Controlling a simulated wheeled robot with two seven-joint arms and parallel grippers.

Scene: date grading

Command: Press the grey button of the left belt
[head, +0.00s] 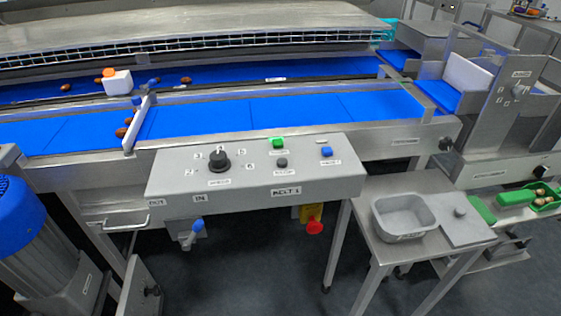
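A grey control box (178,178) is mounted on the front of a conveyor with a blue belt (195,120). A small dark grey button (282,162) sits on its sloped top, just below a green button (277,143) and left of a blue button (326,151). A black rotary knob (219,158) with a number scale is on the left of the same panel. A label at the box's front edge appears to read BELT 1. Nothing covers the grey button. Neither of my grippers is in view.
A red emergency knob (314,227) and a blue-handled valve (197,226) hang below the box. A steel side table with a grey tub (381,222) stands at the right. A blue-capped motor (20,205) is at the left. Space above the panel is clear.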

